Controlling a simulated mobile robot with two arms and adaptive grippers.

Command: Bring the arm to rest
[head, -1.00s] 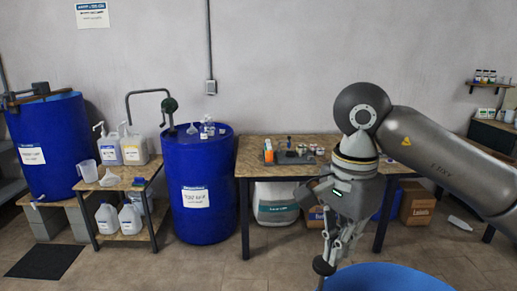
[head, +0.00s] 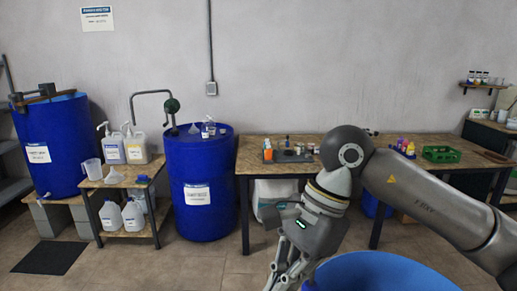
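My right arm comes in from the right and bends at a grey elbow joint, with its forearm hanging down and to the left. My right gripper (head: 283,274) is low in the view, just left of the open blue drum (head: 385,262) at the bottom edge. Its fingers point down and the tips are at or past the picture's edge, so I cannot tell whether they are open or shut. I see nothing clearly held in them. My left arm and gripper are not in view.
A wooden workbench (head: 262,174) stands against the back wall, with small bottles and a green crate (head: 441,154) on it. A blue drum (head: 200,200) and a low stand (head: 118,184) with jugs are to its left. Another blue drum (head: 55,140) stands far left. Floor between is clear.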

